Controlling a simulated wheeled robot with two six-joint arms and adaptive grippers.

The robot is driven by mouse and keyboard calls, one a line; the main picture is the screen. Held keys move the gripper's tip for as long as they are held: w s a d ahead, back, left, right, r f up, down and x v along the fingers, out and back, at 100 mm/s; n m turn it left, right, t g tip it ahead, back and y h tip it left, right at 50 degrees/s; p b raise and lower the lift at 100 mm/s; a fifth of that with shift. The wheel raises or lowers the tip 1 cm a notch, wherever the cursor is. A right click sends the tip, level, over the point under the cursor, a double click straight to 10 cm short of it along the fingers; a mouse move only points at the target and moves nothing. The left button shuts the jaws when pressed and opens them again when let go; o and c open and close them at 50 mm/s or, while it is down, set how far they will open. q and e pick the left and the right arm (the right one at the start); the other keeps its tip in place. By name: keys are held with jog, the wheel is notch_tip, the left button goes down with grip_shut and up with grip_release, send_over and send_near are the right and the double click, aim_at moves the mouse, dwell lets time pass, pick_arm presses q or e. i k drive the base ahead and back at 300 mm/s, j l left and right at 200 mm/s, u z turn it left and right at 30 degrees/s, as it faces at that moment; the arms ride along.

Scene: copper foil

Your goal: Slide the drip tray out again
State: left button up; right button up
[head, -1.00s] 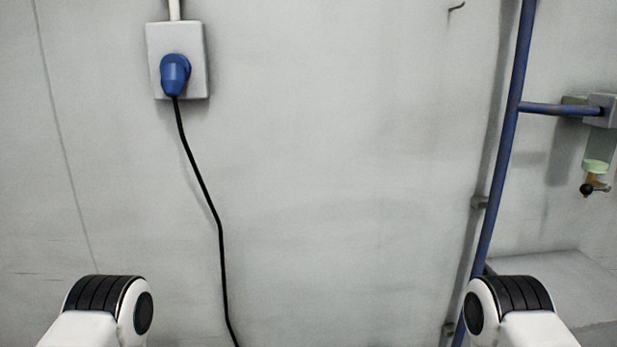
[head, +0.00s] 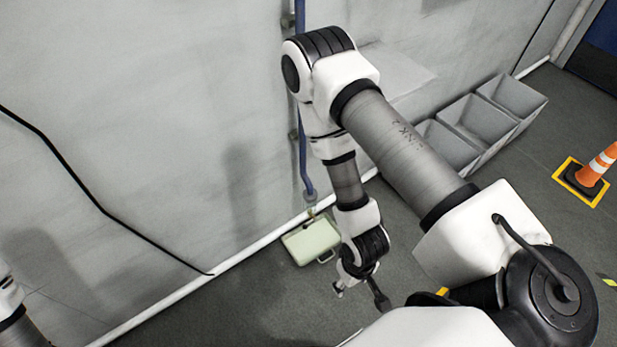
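The drip tray (head: 308,241) is a shallow pale green tray with a small handle on its front edge. It lies on the floor close to the wall, below the lower end of the blue pipe (head: 303,160). My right gripper (head: 361,298) hangs in front and to the right of the tray, apart from its handle. Its two fingers are spread with nothing seen between them. Part of my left arm shows at the left edge, but its gripper is out of view.
Several grey bins (head: 480,122) stand along the wall at right. An orange and white cone (head: 597,166) stands on a yellow-edged base farther right. A black cable (head: 95,200) hangs along the wall at left. Grey floor (head: 260,305) is clear in front of the tray.

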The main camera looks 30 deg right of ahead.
aim_at(306, 246)
jog(key=z, duration=1.05)
